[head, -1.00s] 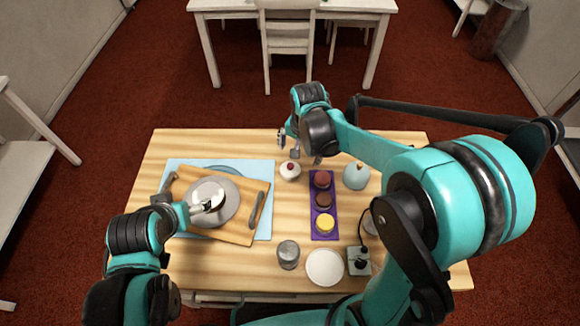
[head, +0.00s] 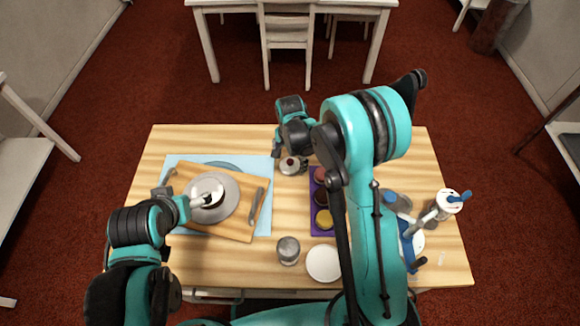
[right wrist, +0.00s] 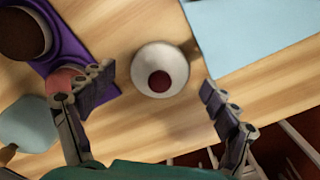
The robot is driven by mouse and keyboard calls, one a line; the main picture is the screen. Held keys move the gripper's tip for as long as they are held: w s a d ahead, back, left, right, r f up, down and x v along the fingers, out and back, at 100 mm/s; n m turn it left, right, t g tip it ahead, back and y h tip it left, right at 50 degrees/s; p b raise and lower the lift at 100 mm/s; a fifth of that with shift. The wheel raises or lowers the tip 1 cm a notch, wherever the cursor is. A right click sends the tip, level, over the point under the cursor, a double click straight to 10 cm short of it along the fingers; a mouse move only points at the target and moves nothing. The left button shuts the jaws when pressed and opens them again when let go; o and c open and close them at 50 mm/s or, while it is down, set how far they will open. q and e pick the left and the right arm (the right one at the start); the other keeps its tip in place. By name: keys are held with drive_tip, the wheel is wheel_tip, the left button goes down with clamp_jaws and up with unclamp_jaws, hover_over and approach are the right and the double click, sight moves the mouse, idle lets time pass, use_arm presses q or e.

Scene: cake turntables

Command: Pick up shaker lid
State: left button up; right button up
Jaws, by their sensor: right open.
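A small white round piece with a dark red knob (head: 291,166) sits on the table left of the purple tray; I cannot tell whether it is the shaker lid. In the right wrist view it (right wrist: 160,70) lies between my right fingers. My right gripper (right wrist: 157,86) is open and empty, with a finger on either side; it is just above the piece in the head view. A grey metal cup (head: 288,250) stands near the front edge. My left gripper (head: 203,200) is over the round grey turntable (head: 225,212); its jaws are unclear.
The purple tray (head: 314,222) with round cakes is partly behind my right arm. A wooden board (head: 240,231) lies on a light blue mat (head: 265,228). A white disc (head: 323,263) lies at the front. A white cylinder (head: 448,202) and blue tools stand at the right.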

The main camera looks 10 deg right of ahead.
drive_tip(key=shift+f, duration=0.65)
drive_tip(key=shift+r, duration=0.1)
drive_tip(key=shift+c, duration=1.2)
drive_tip(key=c, duration=0.7)
drive_tip(key=shift+o, duration=0.2)
